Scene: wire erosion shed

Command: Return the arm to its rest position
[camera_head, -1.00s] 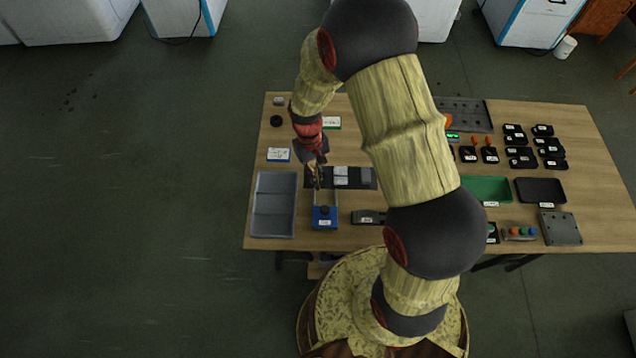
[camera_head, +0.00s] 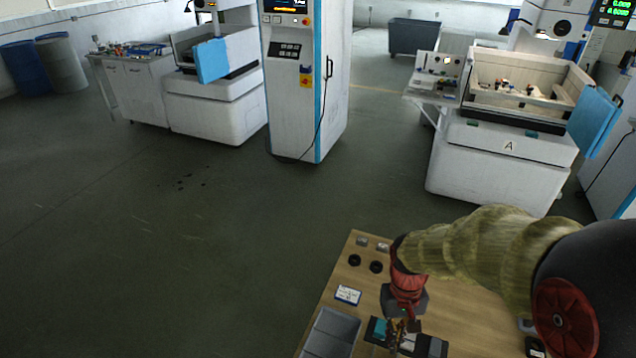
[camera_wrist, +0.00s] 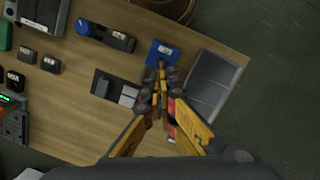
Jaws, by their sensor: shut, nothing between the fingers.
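My arm reaches out over the wooden table from the lower right of the head view. My gripper (camera_head: 397,338) points down above the black holder (camera_head: 433,346) near the table's left side; its tips are partly cut off at the frame's bottom. In the wrist view my gripper (camera_wrist: 160,80) has its yellow and red fingers drawn together with nothing between them. The fingertips appear in front of a blue fixture (camera_wrist: 163,48), and the black holder (camera_wrist: 104,86) with pale blocks lies to their left. Whether the fingers touch anything below cannot be told.
A tall white cabinet (camera_head: 300,80) and machine A (camera_head: 500,150) stand farther back. The floor left of the table is clear.

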